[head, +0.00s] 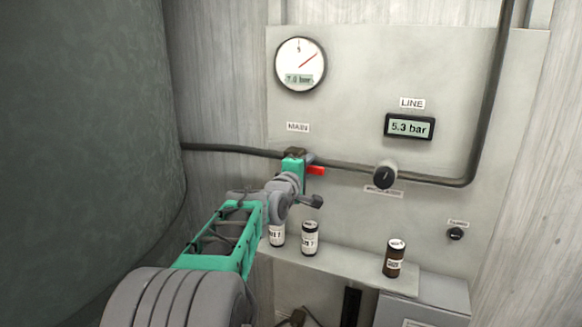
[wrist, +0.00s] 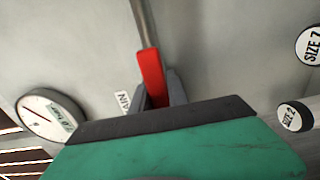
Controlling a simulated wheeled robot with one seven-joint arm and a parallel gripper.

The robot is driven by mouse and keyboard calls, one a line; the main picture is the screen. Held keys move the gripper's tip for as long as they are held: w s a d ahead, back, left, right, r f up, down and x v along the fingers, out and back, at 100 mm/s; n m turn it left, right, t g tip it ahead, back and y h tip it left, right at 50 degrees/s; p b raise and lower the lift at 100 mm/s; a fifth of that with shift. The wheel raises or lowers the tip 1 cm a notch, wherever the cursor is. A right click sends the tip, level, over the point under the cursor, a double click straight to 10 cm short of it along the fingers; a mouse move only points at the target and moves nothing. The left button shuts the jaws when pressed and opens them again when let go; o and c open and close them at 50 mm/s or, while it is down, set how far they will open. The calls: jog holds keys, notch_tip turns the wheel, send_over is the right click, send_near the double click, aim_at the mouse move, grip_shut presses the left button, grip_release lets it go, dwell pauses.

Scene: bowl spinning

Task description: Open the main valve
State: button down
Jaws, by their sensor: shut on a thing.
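The main valve's red lever (head: 317,170) sits on the dark pipe below the MAIN label (head: 298,127). It points right, roughly along the pipe. In the wrist view the red lever (wrist: 150,72) lies between the grey fingers of my gripper (wrist: 158,92), and the pipe runs on beyond it. My gripper (head: 308,160) is shut on the lever. The gripper hides the valve body in the head view. The round gauge (head: 300,64) reads 7.0 bar and the LINE display (head: 408,127) reads 5.3 bar.
A black knob (head: 385,176) sits on the pipe to the right, with a smaller knob (head: 455,234) lower right. Several labelled bottles, one of them brown (head: 394,258), stand on the shelf (head: 350,267) below my arm. A large dark green surface (head: 85,120) fills the left side.

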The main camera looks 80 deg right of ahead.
dwell(0.5)
jog(key=c, duration=1.3)
grip_release()
jog(key=b+v, duration=0.2)
jog(key=v, duration=0.5)
jog(key=shift+w+a, duration=0.1)
jog(key=shift+a, duration=0.3)
